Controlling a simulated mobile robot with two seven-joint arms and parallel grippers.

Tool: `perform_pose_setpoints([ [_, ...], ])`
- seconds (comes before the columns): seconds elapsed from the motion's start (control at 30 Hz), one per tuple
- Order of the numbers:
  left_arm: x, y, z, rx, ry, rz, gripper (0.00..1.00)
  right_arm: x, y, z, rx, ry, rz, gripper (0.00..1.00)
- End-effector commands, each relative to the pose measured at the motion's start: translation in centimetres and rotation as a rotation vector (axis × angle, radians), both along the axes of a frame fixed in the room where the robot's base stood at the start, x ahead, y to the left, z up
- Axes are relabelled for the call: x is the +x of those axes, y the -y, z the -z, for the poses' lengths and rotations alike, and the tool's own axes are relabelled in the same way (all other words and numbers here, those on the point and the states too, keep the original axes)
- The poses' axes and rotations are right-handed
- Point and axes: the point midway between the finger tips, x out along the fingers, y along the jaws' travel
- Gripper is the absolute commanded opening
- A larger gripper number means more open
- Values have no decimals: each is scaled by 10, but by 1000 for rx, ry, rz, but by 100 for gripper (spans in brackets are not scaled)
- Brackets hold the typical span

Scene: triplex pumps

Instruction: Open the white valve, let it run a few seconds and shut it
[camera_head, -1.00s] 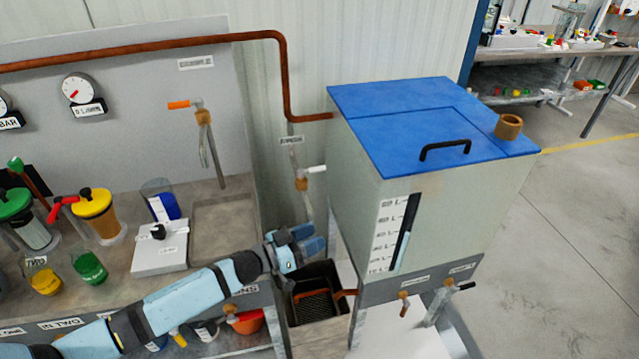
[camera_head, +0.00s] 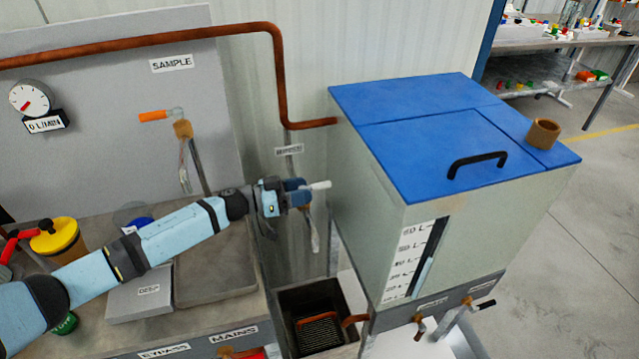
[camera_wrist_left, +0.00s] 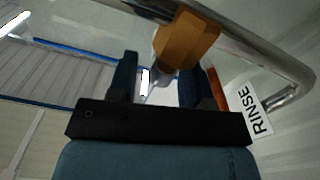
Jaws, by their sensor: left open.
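The white valve has a white lever (camera_head: 321,185) pointing out to the right, on a thin pipe at the wall left of the blue-lidded tank. My left gripper (camera_head: 303,190) is open at this lever and hides most of the valve body in the head view. In the left wrist view, the white lever (camera_wrist_left: 145,82) shows between the two dark fingers, and the brass valve body (camera_wrist_left: 187,42) sits just beyond them. I cannot tell whether a finger touches the lever. A tag reading RINSE (camera_wrist_left: 248,112) is beside the valve. My right gripper is not in view.
The blue-lidded tank (camera_head: 365,225) stands close to the right of the gripper. An open drain box (camera_head: 290,306) lies below. The orange SAMPLE valve (camera_head: 155,116) is on the panel to the left. A copper pipe (camera_head: 279,80) runs above.

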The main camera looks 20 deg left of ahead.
Motion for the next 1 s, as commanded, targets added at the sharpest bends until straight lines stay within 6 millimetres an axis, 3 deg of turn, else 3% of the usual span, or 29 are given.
perform_pose_setpoints([
  [0.3, 26, 38, 0, -1, 0, -1, 45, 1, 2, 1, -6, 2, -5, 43],
  [0.67, 30, 43, 0, 0, 0, -1, 45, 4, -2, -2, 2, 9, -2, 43],
  [0.87, 29, 43, 0, 0, 0, -1, 2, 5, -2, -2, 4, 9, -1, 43],
  [1.0, 29, 43, 0, 0, 0, -2, 0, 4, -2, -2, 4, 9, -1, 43],
])
